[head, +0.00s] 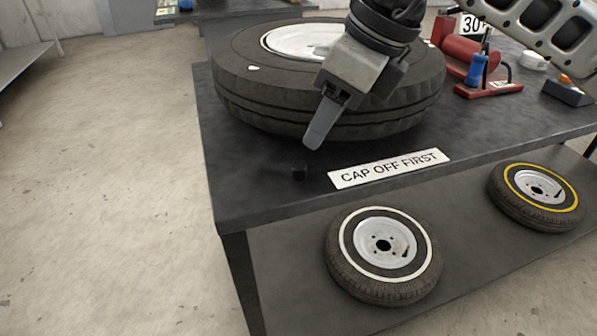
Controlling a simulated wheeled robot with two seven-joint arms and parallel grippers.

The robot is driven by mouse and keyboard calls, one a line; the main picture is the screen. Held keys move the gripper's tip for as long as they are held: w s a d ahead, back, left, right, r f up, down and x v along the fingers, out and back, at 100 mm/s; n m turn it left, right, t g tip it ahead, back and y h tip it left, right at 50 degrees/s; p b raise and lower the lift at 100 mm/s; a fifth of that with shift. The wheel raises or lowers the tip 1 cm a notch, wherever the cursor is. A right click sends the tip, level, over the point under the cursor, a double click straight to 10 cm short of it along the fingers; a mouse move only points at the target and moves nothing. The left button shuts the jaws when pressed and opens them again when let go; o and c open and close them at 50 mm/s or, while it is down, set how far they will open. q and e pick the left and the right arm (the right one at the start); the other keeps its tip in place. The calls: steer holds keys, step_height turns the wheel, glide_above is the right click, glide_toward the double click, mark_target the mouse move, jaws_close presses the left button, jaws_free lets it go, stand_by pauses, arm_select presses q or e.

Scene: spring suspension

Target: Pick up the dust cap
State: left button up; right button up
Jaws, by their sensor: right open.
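One finger shows clearly; the other is mostly hidden. My left gripper is not in view.
The large tyre (240,85) with a white rim lies flat behind my right gripper. A red tool (470,55) with a blue handle (476,70) stands at the right. Two small wheels (340,265) (512,205) rest on the lower shelf. The table's front left corner is clear.

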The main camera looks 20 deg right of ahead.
mark_target(299, 165)
steer(key=x, duration=0.8)
steer(key=shift+a+b, duration=0.15)
steer(key=shift+b, duration=0.15)
jaws_close()
